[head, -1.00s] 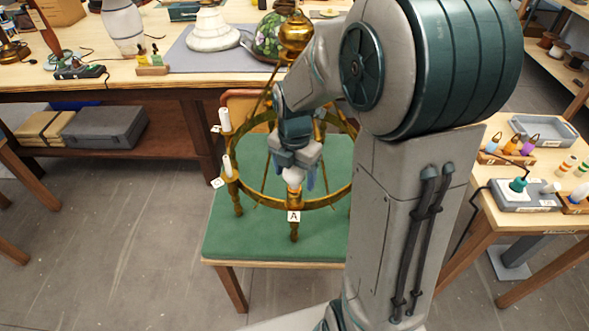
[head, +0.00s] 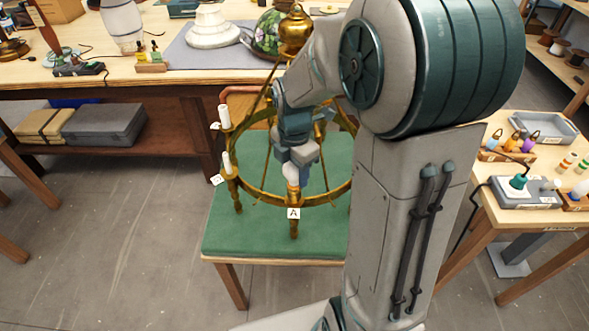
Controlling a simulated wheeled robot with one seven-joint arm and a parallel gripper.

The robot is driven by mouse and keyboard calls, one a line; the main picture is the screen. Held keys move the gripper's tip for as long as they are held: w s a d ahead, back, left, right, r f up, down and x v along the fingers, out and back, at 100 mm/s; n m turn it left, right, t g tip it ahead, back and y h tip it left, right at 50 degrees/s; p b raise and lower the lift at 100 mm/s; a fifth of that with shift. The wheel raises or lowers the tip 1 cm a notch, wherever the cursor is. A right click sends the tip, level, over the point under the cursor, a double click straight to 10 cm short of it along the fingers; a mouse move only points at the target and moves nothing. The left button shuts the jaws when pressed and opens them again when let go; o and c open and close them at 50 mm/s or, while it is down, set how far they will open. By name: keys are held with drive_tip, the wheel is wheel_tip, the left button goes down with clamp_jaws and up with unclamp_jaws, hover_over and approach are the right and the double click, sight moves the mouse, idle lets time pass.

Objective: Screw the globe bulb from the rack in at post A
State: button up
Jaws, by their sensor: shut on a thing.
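The brass ring lamp (head: 262,199) stands on a green-topped table. Post A is at the front of the ring, marked by a white tag with the letter A (head: 293,213). My gripper (head: 293,180) is over post A, pointing down, shut on the white globe bulb (head: 291,171). The bulb sits right at the top of post A; its base and the socket are too small to tell how far it is seated. The gripper fingers hide part of the bulb.
White candle sleeves (head: 226,163) stand on the ring's left posts. The green table (head: 240,240) has free room in front. A workbench (head: 150,72) is behind. A side table at right holds a grey box (head: 525,194) and a tray (head: 545,130).

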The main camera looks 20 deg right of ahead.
drive_tip(key=m, duration=0.4)
drive_tip(key=shift+m, duration=0.3)
drive_tip(key=m+b, duration=0.1)
drive_tip(key=m, duration=0.6)
drive_tip(key=shift+m, duration=0.3)
drive_tip(key=shift+m, duration=2.9)
